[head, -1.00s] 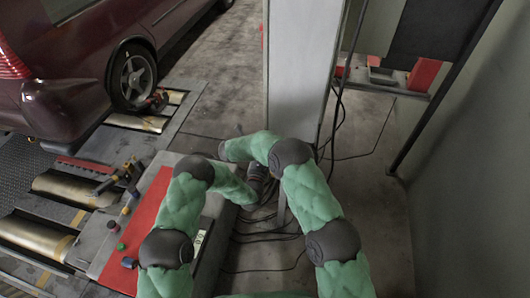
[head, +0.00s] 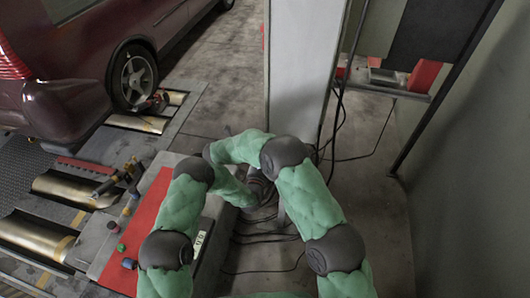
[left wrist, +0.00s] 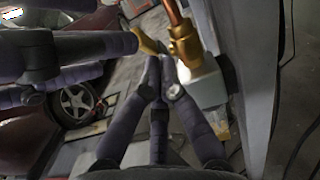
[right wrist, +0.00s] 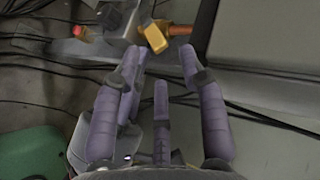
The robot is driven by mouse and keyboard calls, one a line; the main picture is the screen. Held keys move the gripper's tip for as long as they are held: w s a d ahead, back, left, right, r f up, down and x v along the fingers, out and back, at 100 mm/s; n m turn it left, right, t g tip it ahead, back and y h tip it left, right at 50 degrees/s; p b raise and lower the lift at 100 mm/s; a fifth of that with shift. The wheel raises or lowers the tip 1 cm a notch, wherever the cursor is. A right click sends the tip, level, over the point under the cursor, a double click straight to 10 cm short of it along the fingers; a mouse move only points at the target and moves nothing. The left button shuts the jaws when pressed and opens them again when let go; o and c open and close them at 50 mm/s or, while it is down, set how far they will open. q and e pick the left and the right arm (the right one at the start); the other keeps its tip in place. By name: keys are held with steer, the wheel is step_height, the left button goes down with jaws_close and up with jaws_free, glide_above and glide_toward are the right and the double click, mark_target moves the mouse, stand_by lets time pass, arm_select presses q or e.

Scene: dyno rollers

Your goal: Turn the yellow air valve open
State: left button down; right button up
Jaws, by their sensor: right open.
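The yellow valve handle (left wrist: 150,42) is at the top middle of the left wrist view, beside a brass valve body (left wrist: 186,45) on a copper pipe. A yellow-orange fitting (right wrist: 154,38) shows in the right wrist view, just beyond the fingertips; I cannot tell which part of the valve it is. My left gripper (left wrist: 162,65) has its tips drawn close together just below the valve; I see nothing clearly held. My right gripper (right wrist: 163,52) is open and empty. Purple-grey fingers also reach in from the left in the left wrist view, near the handle. In the head view my arms hide the valve.
A grey cabinet (head: 303,65) stands ahead, with loose black cables (head: 270,235) on the floor. A red-topped bench (head: 145,220) and a maroon car (head: 70,75) on rollers are on the left. A red fitting (right wrist: 82,34) shows in the right wrist view. Floor at right is mostly clear.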

steer(key=s+d+r+n+t+y, duration=0.1)
steer(key=s+d+r+n+y, duration=0.4)
steer(key=d+r+n, duration=0.5)
steer(key=s+d+r+n+t+y, duration=0.1)
steer(key=s+d+r+n+y, duration=0.4)
steer(key=d+n, duration=0.55)
steer(key=s+a+f+m+g, duration=0.15)
steer(key=s+f, duration=0.35)
steer(key=f, duration=0.6)
steer(key=s+a+f+m+g, duration=0.1)
steer(key=s+a+f+g, duration=0.2)
steer(key=s+f, duration=0.5)
arm_select(q)
steer(key=shift+r+g+p, duration=0.35)
steer(key=shift+g+p, duration=0.05)
steer(key=shift+p, duration=0.35)
arm_select(e)
steer(key=s+a+f+n+g+y, duration=0.1)
steer(key=s+a+f+n+g, duration=0.1)
steer(key=s+a+f, duration=0.2)
steer(key=s+a+f+n+g+y, duration=0.1)
steer(key=s+a+f, duration=0.4)
steer(key=s+f, duration=0.5)
steer(key=shift+s+n+g, duration=0.5)
steer(key=shift+s+g, duration=0.55)
steer(key=shift+s, duration=0.55)
